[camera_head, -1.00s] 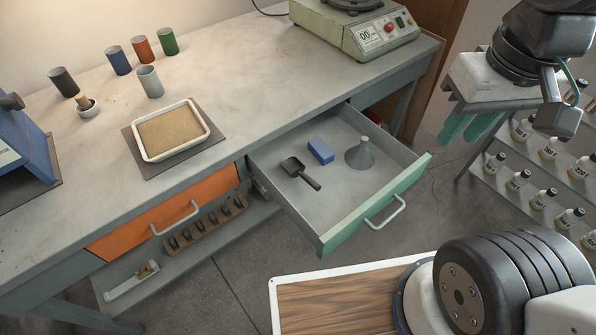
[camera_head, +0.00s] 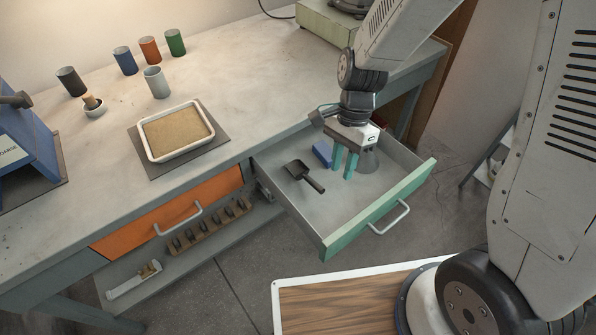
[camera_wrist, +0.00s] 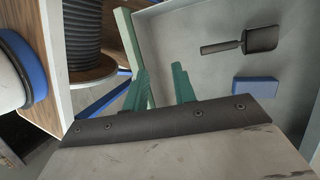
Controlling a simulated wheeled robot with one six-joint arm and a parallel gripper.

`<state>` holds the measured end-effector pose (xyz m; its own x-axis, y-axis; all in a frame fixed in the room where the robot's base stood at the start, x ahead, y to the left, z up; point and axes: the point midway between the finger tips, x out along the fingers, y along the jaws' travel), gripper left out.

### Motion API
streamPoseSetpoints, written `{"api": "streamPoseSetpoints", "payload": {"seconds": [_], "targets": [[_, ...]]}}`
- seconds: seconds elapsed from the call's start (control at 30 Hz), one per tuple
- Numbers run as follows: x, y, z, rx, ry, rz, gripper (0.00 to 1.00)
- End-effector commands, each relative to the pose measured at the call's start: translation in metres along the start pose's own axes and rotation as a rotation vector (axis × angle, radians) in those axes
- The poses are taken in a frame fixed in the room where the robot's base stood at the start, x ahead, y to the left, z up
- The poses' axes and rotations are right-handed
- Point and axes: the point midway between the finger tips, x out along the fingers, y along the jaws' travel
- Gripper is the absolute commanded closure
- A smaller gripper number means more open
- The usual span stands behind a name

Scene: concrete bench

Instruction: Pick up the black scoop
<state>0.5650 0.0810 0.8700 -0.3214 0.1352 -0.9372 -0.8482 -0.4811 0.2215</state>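The black scoop (camera_head: 304,175) lies flat in the open drawer, toward its left side, with its handle pointing to the lower right. It also shows in the wrist view (camera_wrist: 244,42), at the upper right. My gripper (camera_head: 344,172) is over the drawer to the right of the scoop and apart from it. Its two green fingers point down and are spread with nothing between them. They show in the wrist view (camera_wrist: 160,90) too.
The drawer (camera_head: 338,215) is pulled out, with a green front. A blue block (camera_head: 322,154) lies beyond the scoop, close to the gripper. A tray of sand (camera_head: 150,150) sits on the bench.

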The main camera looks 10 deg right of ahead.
Motion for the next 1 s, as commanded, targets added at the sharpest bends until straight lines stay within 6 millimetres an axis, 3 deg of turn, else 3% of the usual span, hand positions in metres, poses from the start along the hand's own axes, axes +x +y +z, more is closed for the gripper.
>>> {"api": "streamPoseSetpoints", "payload": {"seconds": [0.03, 0.1, 0.23, 0.4, 0.5, 0.67, 1.0], "targets": [[0.022, -0.014, -0.003, 0.146, -0.007, 0.006, 0.73], [0.045, -0.033, -0.007, 0.375, -0.01, -0.009, 0.73], [0.077, -0.064, -0.018, 0.796, -0.018, -0.064, 0.73], [0.077, -0.097, -0.03, 1.249, -0.065, -0.186, 0.73], [0.074, -0.105, -0.034, 1.416, -0.092, -0.228, 0.73], [0.076, -0.108, -0.037, 1.534, -0.11, -0.242, 0.73], [0.112, -0.115, -0.037, 1.542, -0.109, -0.239, 0.73]]}}
